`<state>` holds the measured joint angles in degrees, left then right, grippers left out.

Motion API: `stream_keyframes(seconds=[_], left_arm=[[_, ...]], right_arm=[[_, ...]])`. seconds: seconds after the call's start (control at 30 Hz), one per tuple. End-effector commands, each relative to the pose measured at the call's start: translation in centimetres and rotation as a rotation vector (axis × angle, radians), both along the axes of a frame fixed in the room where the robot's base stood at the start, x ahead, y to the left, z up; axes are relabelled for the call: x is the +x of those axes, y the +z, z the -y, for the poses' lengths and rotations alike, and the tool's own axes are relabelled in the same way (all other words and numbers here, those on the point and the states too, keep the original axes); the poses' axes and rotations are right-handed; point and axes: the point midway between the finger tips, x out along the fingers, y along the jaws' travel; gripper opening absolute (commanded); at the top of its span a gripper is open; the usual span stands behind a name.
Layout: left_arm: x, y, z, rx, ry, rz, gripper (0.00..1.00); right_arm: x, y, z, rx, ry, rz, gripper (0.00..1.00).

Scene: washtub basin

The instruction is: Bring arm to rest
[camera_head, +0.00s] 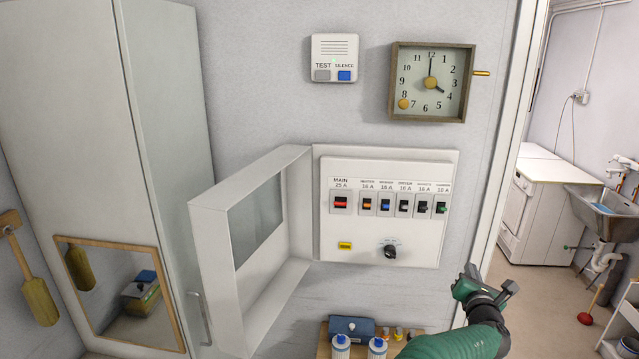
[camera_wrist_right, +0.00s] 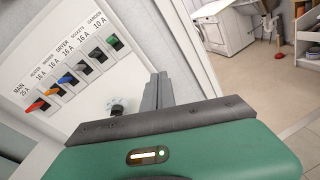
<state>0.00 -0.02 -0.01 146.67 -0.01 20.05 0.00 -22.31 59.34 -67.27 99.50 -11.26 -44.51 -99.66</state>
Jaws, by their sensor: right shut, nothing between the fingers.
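My right arm comes in from the bottom right in the head view, with a green sleeve. Its right gripper (camera_head: 472,270) is shut and empty, just right of the lower right corner of the breaker panel (camera_head: 345,258). In the right wrist view the dark fingers of the right gripper (camera_wrist_right: 158,92) are together, with the panel (camera_wrist_right: 75,25) behind them to the left. No contact with the panel can be made out. My left gripper is not in view.
The panel's white cover (camera_head: 217,205) stands swung open to the left. Below is a shelf with a blue box (camera_head: 352,327) and white bottles (camera_head: 341,347). A clock (camera_head: 432,82) and an alarm unit (camera_head: 334,57) hang above. A doorway opens at right.

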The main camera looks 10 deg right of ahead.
Motion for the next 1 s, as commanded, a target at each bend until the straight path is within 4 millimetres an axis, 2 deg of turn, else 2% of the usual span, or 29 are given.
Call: stream_keyframes(seconds=[0.03, 0.07, 0.1, 0.17, 0.2, 0.27, 0.3, 0.37, 0.4, 0.5, 0.6, 0.63, 0.7, 0.77, 1.0], left_arm=[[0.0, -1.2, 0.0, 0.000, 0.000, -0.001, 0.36], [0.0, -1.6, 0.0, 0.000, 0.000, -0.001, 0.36], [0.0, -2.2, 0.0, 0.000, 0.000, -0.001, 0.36], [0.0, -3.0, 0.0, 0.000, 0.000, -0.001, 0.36], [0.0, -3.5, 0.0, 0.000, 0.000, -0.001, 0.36], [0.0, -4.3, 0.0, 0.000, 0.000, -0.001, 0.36], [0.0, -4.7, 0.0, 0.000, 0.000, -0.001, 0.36], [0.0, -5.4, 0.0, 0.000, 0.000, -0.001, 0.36], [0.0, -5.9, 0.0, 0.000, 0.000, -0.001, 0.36], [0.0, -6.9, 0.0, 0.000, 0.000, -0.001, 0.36], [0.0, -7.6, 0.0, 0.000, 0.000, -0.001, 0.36], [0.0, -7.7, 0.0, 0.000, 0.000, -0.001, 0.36], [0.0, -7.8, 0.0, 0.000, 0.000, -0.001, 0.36], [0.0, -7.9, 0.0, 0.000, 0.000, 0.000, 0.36], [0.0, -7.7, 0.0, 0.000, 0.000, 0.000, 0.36]], right_arm=[[-2.4, -3.2, 1.9, 0.210, -0.106, 0.028, 0.00], [-3.9, -5.4, 2.6, 0.360, -0.177, 0.048, 0.00], [-6.1, -8.4, 2.8, 0.568, -0.279, 0.074, 0.00], [-9.3, -12.9, 1.7, 0.872, -0.431, 0.107, 0.00], [-11.3, -15.6, 0.1, 1.060, -0.530, 0.124, 0.00], [-14.1, -18.9, -3.3, 1.316, -0.676, 0.138, 0.00], [-16.0, -20.6, -6.0, 1.465, -0.775, 0.140, 0.00], [-18.9, -22.6, -10.3, 1.659, -0.922, 0.134, 0.00], [-20.9, -23.5, -13.2, 1.768, -1.024, 0.127, 0.00], [-26.3, -24.9, -19.7, 1.948, -1.273, 0.106, 0.00], [-31.2, -25.3, -24.0, 2.013, -1.476, 0.102, 0.00], [-32.3, -25.4, -24.8, 2.019, -1.523, 0.106, 0.00], [-34.3, -25.5, -26.0, 2.022, -1.601, 0.116, 0.00], [-35.1, -25.5, -26.5, 2.020, -1.636, 0.123, 0.00], [-35.3, -25.5, -26.5, 2.019, -1.648, 0.126, 0.00]])
